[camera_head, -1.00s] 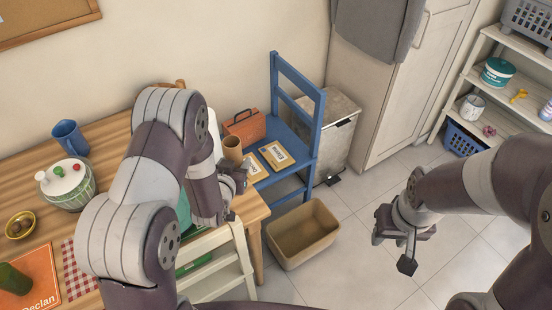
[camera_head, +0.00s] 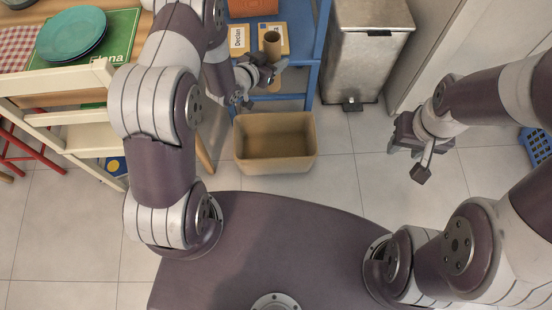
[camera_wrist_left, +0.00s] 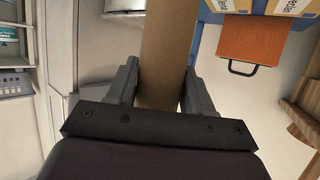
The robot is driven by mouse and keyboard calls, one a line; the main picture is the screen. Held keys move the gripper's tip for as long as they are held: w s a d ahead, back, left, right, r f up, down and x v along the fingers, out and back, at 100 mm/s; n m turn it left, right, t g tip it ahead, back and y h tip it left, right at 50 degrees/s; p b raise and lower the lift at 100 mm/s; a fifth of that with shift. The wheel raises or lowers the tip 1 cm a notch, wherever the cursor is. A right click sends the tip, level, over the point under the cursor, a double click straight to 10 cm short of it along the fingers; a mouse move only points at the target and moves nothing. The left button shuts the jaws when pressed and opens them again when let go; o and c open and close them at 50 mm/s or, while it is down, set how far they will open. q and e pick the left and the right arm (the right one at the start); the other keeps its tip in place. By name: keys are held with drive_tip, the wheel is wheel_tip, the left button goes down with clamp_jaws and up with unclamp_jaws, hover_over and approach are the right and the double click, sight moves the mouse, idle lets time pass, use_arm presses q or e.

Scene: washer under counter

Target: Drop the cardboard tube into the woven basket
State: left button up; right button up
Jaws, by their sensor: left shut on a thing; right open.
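The basket (camera_head: 275,162) is a tan rectangular bin on the floor, open at the top, and looks empty. In the head view the left gripper shows just above its back rim, apart from it. My right gripper (camera_head: 421,160) is open and empty, to the right of the basket.
A metal pedal bin (camera_head: 367,60) is behind right. A cream chair (camera_head: 70,130) and table are at left.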

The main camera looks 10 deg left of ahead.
use_arm(q)
wheel_tip(320, 180, down, 43)
drive_tip(key=w+a+m+g+h+b, duration=0.1)
drive_tip(key=m+g+h+b, duration=0.3)
drive_tip(key=b, duration=2.6)
drive_tip(key=shift+r+m+h, duration=0.15)
drive_tip(key=shift+m+h, duration=0.45)
drive_tip(key=shift+m, duration=0.2)
use_arm(e)
wheel_tip(320, 180, down, 35)
use_arm(q)
drive_tip(key=shift+a, duration=0.1)
use_arm(e)
drive_tip(key=shift+s+a, duration=0.1)
use_arm(q)
drive_tip(key=o, duration=1.1)
drive_tip(key=shift+c, duration=0.2)
wheel_tip(320, 180, up, 6)
drive_tip(key=p, duration=0.5)
drive_tip(key=s+d+r+p, duration=0.3)
drive_tip(key=d+r+p, duration=0.2)
drive_tip(key=d, duration=0.6)
drive_tip(key=shift+d, duration=0.15)
use_arm(e)
wheel_tip(320, 180, up, 10)
drive_tip(key=shift+r, duration=0.2)
